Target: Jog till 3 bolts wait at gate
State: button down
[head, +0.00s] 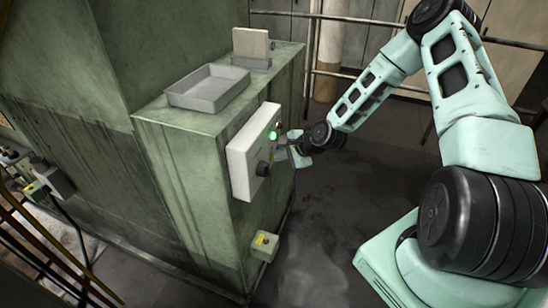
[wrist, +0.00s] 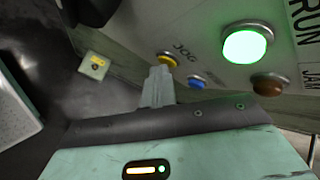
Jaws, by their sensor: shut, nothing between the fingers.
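The control box (head: 243,158) is a pale box on the side of a green cabinet. In the wrist view its face carries a yellow button (wrist: 167,60) beside the JOG label (wrist: 185,50), a blue button (wrist: 197,82), a lit green RUN lamp (wrist: 246,43) and an unlit brownish JAM lamp (wrist: 270,84). My gripper (head: 284,152) is at the front of this box. In the wrist view its fingers (wrist: 158,82) are together and empty, tips just by the yellow button; I cannot tell whether they touch it. No bolts or gate are in view.
A grey open tray (head: 207,90) and a small upright plate (head: 251,45) sit on the cabinet top (head: 180,117). A small yellowish box (head: 264,244) with a button is low on the cabinet side. The dark floor (head: 315,240) in front is clear. Rails run behind.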

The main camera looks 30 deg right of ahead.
jog(key=shift+s, duration=0.1)
jog(key=shift+s+d, duration=0.45)
jog(key=shift+s, duration=0.15)
jog(key=s+d, duration=0.1)
jog(key=s, duration=0.1)
jog(key=s+d+p, duration=0.1)
jog(key=s+d, duration=0.1)
dwell(0.4)
jog(key=shift+d, duration=0.1)
dwell(0.3)
